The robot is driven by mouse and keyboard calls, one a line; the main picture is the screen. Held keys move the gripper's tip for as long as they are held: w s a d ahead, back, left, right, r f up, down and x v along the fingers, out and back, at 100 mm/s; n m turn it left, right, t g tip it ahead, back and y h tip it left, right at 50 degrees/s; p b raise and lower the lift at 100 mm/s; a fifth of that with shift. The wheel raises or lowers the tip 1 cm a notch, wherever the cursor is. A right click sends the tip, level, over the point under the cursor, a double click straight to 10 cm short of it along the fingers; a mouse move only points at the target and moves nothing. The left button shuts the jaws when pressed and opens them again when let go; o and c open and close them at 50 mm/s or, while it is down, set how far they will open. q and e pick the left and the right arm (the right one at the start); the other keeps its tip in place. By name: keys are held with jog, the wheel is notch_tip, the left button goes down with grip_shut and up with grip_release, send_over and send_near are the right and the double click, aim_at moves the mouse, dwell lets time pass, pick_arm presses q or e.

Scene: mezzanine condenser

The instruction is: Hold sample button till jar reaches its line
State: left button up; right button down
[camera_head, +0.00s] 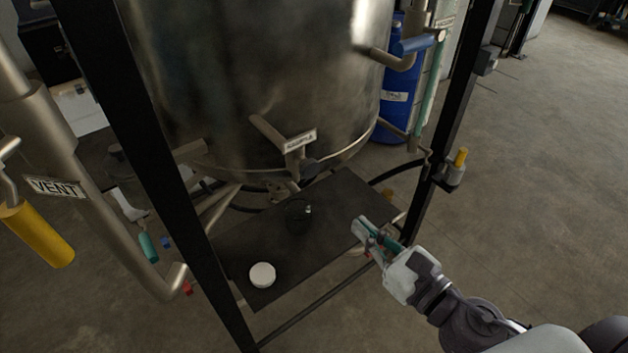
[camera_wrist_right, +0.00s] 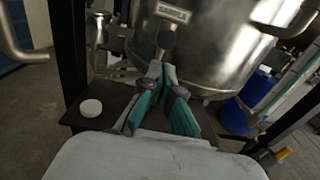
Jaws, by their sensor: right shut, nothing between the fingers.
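A small dark, see-through jar (camera_head: 298,215) stands on the dark shelf (camera_head: 335,205) under the steel tank. Its fill level and line are too dark to tell. Above it a sample spout with a label plate (camera_head: 300,141) comes out of the tank, with a dark round knob (camera_head: 309,168) that may be the button. The knob also shows in the wrist view (camera_wrist_right: 166,40), just beyond my fingertips. My right gripper (camera_head: 363,228) is shut and empty, right of the jar and apart from the knob. My left gripper is out of view.
A white round lid (camera_head: 262,275) lies at the shelf's front left. Black frame posts (camera_head: 150,150) flank the tank (camera_head: 250,80). A VENT pipe with a yellow handle (camera_head: 38,235) is at left, a blue drum (camera_head: 400,95) behind, and a yellow-topped fitting (camera_head: 461,157) on the right post.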

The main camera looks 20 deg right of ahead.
jog(key=shift+r, duration=0.2)
jog(key=shift+a, duration=0.1)
jog(key=p, duration=0.3)
send_near(306, 175)
jog(key=x, duration=0.6)
jog(key=shift+w+a+r, duration=0.15)
jog(key=shift+w+r, duration=0.05)
jog(key=shift+w, duration=0.05)
jog(key=shift+w+a+f, duration=0.15)
jog(key=shift+w, duration=0.25)
